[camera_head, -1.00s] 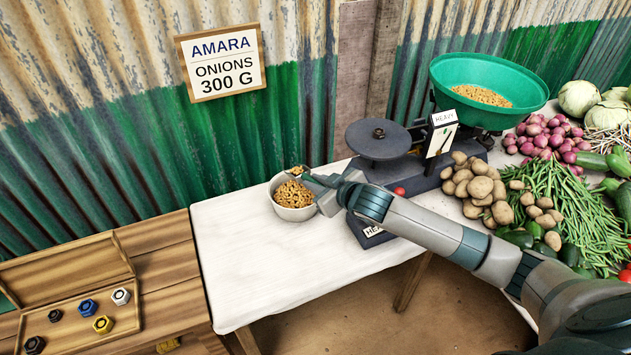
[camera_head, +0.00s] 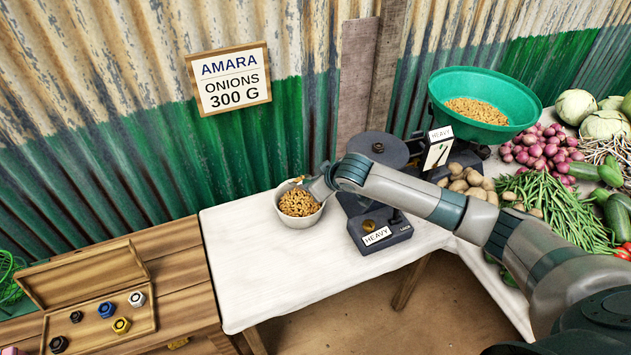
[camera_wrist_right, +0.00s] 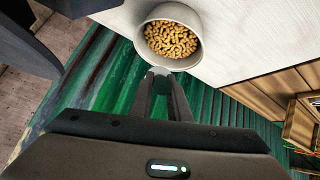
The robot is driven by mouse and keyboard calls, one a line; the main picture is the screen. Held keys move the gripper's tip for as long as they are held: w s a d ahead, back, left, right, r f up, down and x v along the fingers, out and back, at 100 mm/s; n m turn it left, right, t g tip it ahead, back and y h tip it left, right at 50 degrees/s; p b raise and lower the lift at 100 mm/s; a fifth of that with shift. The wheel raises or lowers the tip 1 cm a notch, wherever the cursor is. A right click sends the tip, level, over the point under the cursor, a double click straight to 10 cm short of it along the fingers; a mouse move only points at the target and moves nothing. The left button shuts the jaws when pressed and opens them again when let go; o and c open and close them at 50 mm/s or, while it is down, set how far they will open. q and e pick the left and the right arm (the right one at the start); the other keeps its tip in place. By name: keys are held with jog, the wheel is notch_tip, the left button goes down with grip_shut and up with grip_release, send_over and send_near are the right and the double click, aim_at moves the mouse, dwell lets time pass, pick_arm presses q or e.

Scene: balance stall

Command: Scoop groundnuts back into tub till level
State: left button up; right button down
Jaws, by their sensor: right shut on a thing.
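A white tub (camera_head: 301,220) holding groundnuts (camera_head: 299,203) stands on the white-topped table; it also shows in the right wrist view (camera_wrist_right: 199,50). The balance (camera_head: 386,222) has a bare dark plate (camera_head: 372,149) on its left and a green pan (camera_head: 520,101) with groundnuts (camera_head: 477,111) on its right. My right gripper (camera_head: 308,186) is at the tub's back rim, its fingers close together. Whether this touches the rim I cannot tell. My left gripper is out of view.
HEAVY labels (camera_head: 377,235) mark the balance's front and its pointer card (camera_head: 439,152). Vegetables, such as potatoes (camera_head: 466,183) and red onions (camera_head: 541,150), crowd the right side. An open wooden box (camera_head: 88,277) with coloured weights stands at left. Table around the tub's front is clear.

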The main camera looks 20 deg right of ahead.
aim_at(306, 180)
jog(key=shift+w+r+g+p, duration=0.2)
jog(key=shift+r+g+p, duration=0.15)
jog(key=shift+r, duration=0.2)
jog(key=shift+w+a+r+g+h+p, duration=0.3)
jog(key=shift+w+g+h+p, duration=0.15)
jog(key=shift+g, duration=0.2)
jog(key=shift+w, duration=0.3)
jog(key=shift+w+a+r+g+h, duration=0.25)
jog(key=shift+w+g, duration=0.3)
jog(key=shift+g, duration=0.35)
jog(key=shift+w+g+b, duration=0.2)
jog(key=shift+g+b, duration=0.1)
jog(key=shift+b, duration=0.1)
jog(key=shift+w+a+r+g, duration=0.1)
jog(key=shift+w+r+g, duration=0.1)
jog(key=shift+r+g, duration=0.1)
jog(key=shift+w+g+h+b, duration=0.25)
jog(key=shift+g+h+b, duration=0.05)
jog(key=shift+b, duration=0.3)
jog(key=shift+w+a+r+g, duration=0.15)
jog(key=shift+w+g, duration=0.05)
jog(key=shift+g, duration=0.1)
jog(key=shift+w, duration=0.15)
jog(key=shift+w+r+g, duration=0.1)
jog(key=shift+w+g, duration=0.1)
jog(key=shift+g, duration=0.3)
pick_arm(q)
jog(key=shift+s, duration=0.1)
pick_arm(e)
jog(key=shift+a, duration=0.1)
